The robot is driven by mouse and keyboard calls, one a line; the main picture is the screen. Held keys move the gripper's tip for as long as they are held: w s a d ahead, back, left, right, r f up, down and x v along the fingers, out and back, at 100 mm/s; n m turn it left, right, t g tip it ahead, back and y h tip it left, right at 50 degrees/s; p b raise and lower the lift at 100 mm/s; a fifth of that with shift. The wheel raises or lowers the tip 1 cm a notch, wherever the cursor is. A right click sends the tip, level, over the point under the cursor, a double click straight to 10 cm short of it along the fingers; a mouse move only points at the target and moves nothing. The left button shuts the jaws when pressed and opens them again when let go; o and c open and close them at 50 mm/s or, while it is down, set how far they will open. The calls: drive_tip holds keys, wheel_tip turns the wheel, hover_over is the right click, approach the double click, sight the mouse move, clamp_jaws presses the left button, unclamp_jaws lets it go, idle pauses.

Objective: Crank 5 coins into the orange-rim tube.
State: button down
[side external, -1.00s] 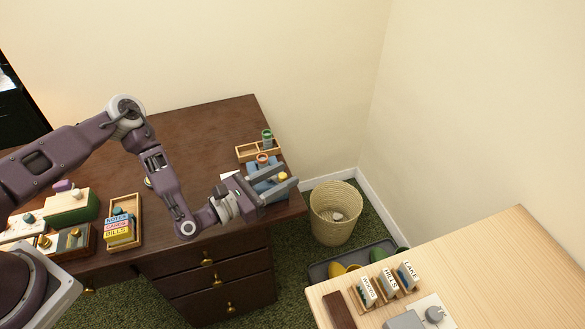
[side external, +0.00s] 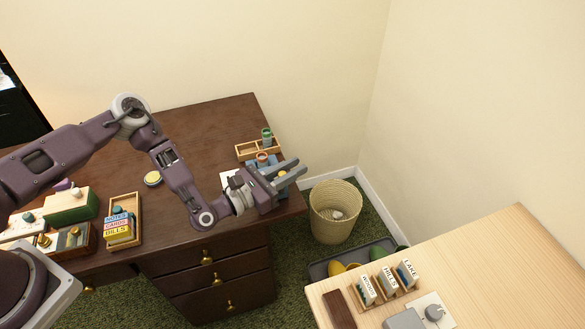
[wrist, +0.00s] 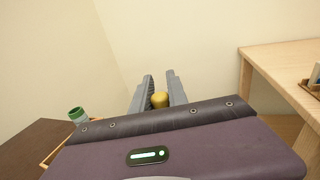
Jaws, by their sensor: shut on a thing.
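My gripper (side external: 289,173) is at the right end of the dark desk, shut on the yellow crank knob (wrist: 160,100), which shows between its two fingers in the wrist view. The blue coin machine (side external: 254,163) sits under and behind my gripper and is largely hidden by it. The orange-rim tube (side external: 262,156) stands at the back of the machine, with only its top showing. A green-rim tube (side external: 267,137) stands upright in a wooden rack (side external: 245,151) behind; it also shows in the wrist view (wrist: 78,115). No coins can be made out.
A yellow round tin (side external: 152,178) lies on the desk. A wooden tray with labelled blocks (side external: 118,229) and a green box (side external: 70,207) are at the left. A wicker basket (side external: 335,215) stands on the floor beside the desk. A pale table (side external: 480,260) is at the right.

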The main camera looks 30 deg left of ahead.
drive_tip(key=shift+w+y, duration=0.1)
drive_tip(key=shift+y, duration=0.2)
drive_tip(key=n+y, duration=0.1)
drive_tip(key=n+t+y, duration=0.1)
drive_tip(key=shift+w+a+y, duration=0.15)
drive_tip(key=shift+w+y, duration=0.15)
drive_tip(key=shift+w, duration=0.1)
drive_tip(key=shift+w+a+n+g+y, duration=0.2)
drive_tip(key=shift+w+a+n+y, duration=0.4)
drive_tip(key=shift+n+y, duration=1.4)
drive_tip(key=shift+w+a+n+g+y, duration=0.2)
drive_tip(key=shift+w+a+n+y, duration=0.7)
drive_tip(key=shift+y, duration=1.85)
drive_tip(key=shift+a+n+g+y, duration=0.2)
drive_tip(key=shift+a+n+y, duration=0.2)
drive_tip(key=shift+n+y, duration=1.75)
drive_tip(key=shift+a+y, duration=0.1)
drive_tip(key=shift+y, duration=0.2)
drive_tip(key=c, duration=1.3)
unclamp_jaws()
